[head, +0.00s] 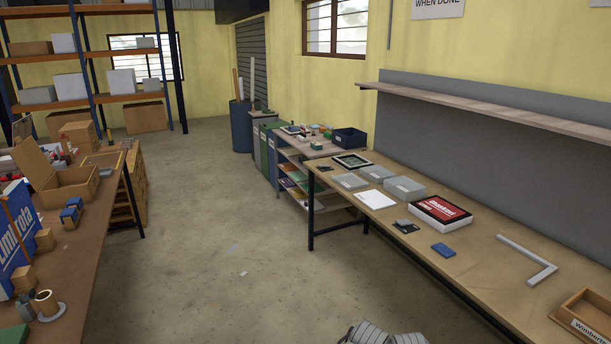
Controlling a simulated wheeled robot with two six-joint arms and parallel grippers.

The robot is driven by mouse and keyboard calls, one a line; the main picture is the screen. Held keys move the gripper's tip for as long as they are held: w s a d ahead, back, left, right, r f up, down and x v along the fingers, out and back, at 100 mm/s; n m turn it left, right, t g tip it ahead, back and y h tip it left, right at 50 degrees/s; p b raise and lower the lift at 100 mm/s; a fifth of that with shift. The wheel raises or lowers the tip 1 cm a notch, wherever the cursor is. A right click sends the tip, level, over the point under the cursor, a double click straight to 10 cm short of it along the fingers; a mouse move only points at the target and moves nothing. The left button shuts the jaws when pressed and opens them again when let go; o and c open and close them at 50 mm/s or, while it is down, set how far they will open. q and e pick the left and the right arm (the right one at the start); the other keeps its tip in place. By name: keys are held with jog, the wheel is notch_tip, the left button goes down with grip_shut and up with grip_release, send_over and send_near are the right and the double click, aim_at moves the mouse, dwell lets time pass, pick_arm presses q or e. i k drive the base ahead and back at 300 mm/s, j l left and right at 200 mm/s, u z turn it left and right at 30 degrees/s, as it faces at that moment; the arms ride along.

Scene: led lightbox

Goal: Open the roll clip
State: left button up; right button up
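I cannot make out a roll clip for certain in the head view. Two small blue and tan blocks (71,214) sit further back on that bench. Neither of my grippers can be recognised in this view. A grey ribbed shape at the bottom edge is cut off, and I cannot tell what it is.
An open cardboard box (68,188) stands on the left bench. The right table (478,257) holds a red and white box (440,212), grey boxes (404,188), an L-shaped grey bar (528,259) and a wooden tray (590,314). The concrete floor (225,220) between is mostly clear.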

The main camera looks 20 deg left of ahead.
aim_at(32, 294)
jog(key=i+u, duration=0.25)
jog(key=u, duration=0.25)
jog(key=i+u, duration=0.3)
jog(key=u, duration=0.2)
jog(key=i+l+u, duration=0.15)
jog(key=u, duration=0.3)
jog(key=i+l+u, duration=0.3)
jog(key=u, duration=0.2)
jog(key=i+l+u, duration=0.15)
jog(key=i+u, duration=0.15)
jog(key=u, duration=0.15)
jog(key=i+l+u, duration=0.25)
jog(key=u, duration=0.15)
jog(key=i+l+u, duration=0.2)
jog(key=u, duration=0.25)
jog(key=l, duration=0.1)
